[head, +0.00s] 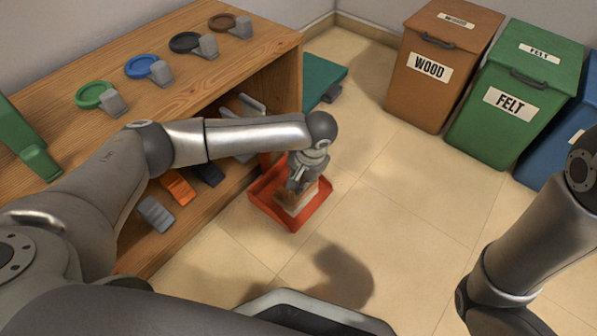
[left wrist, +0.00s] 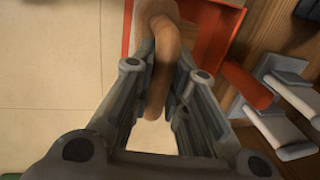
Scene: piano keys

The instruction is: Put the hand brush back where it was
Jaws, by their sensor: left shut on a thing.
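The hand brush (head: 298,199) has a brown wooden body and pale bristles. My left gripper (head: 302,178) is shut on it from above, and its fingers hide part of it in the head view. In the left wrist view the brush's brown handle (left wrist: 158,62) sits between the fingers of my left gripper (left wrist: 158,95). The brush is in or just over the red dustpan (head: 262,201); I cannot tell if they touch. The dustpan (left wrist: 215,35) and its red handle also show in the left wrist view. My right gripper is not in view.
A wooden shelf (head: 185,100) stands at the left, with coloured round holders on top and several grey-handled items inside. A green mat (head: 322,76) lies behind. A brown WOOD bin (head: 440,70), a green FELT bin (head: 512,95) and a blue bin stand at the right. Middle floor is clear.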

